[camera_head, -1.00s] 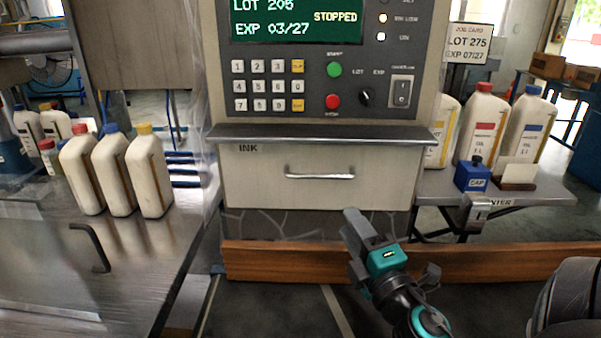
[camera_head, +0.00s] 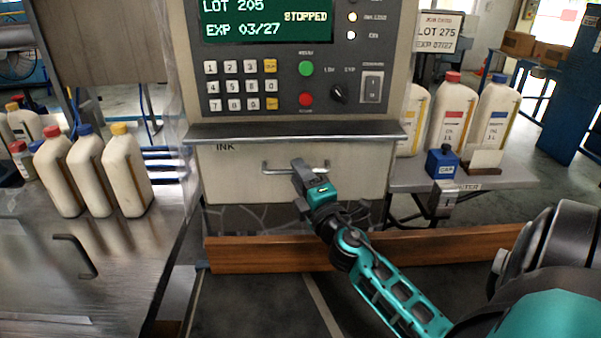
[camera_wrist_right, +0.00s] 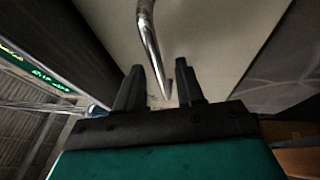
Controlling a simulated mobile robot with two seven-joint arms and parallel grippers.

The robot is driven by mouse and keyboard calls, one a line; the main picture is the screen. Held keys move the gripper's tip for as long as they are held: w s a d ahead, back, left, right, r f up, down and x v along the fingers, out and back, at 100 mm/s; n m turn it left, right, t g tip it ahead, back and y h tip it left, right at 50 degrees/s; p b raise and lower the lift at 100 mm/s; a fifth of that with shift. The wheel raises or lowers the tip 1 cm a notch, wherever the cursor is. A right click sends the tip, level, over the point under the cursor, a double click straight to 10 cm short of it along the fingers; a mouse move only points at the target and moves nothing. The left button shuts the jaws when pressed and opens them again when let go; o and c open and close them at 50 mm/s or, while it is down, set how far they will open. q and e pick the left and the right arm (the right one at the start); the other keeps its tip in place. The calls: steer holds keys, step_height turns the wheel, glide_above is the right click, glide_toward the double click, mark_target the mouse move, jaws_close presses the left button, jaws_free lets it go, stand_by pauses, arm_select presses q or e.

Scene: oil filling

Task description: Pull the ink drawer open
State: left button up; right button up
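The ink drawer (camera_head: 235,183) is a pale grey front marked INK below the machine's ledge, and it looks closed. Its silver bar handle (camera_head: 275,166) runs across the middle; the right part is hidden behind my right gripper (camera_head: 299,170). In the right wrist view, the drawer front (camera_wrist_right: 215,45) fills the top, and the handle (camera_wrist_right: 150,40) runs down to between the two black fingers of the right gripper (camera_wrist_right: 160,90). The fingers are apart, one on each side of the bar, with no clear contact. My left gripper is not in view.
A wooden beam (camera_head: 250,254) runs low in front of the machine. A metal table (camera_head: 100,240) with several bottles stands left. A side shelf (camera_head: 405,177) on the right holds bottles and a blue CAP box (camera_head: 441,163).

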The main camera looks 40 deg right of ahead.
steer(key=shift+w, duration=0.15)
steer(key=shift+c, duration=0.3)
jaws_close()
stand_by(0.3)
